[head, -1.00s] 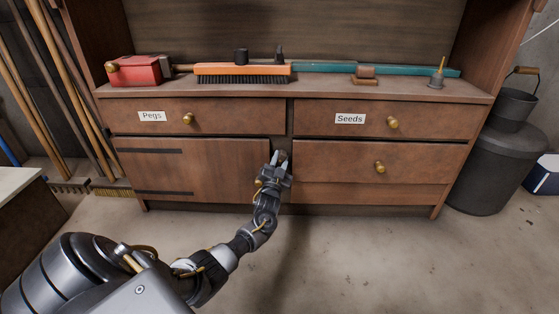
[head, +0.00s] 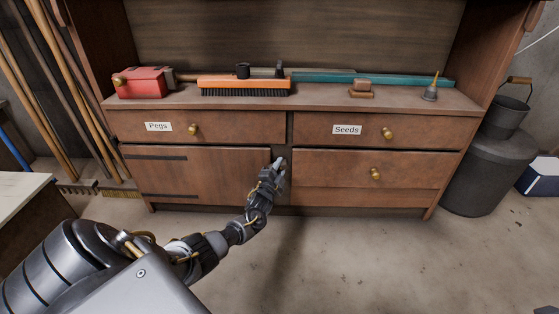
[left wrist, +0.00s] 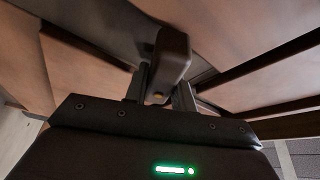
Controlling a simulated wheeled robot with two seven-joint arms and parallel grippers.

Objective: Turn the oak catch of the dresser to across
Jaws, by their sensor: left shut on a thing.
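The wooden dresser (head: 330,104) has a plank door (head: 200,175) at lower left and drawers at right. The oak catch (left wrist: 173,52) is a dark brown rounded block in the left wrist view, between my finger tips. My left gripper (head: 279,164) is at the upright strip beside the door's right edge. It is shut on the catch, and its fingers (left wrist: 163,84) lie on either side of it. In the head view the gripper hides most of the catch, so I cannot tell its exact angle. My right gripper is out of view.
The Pegs drawer (head: 230,126) and Seeds drawer (head: 420,133) are above, with brass knobs. A red box (head: 145,83) and an orange broom (head: 243,84) lie on top. A pale bench (head: 20,195) is at left. The floor in front is clear.

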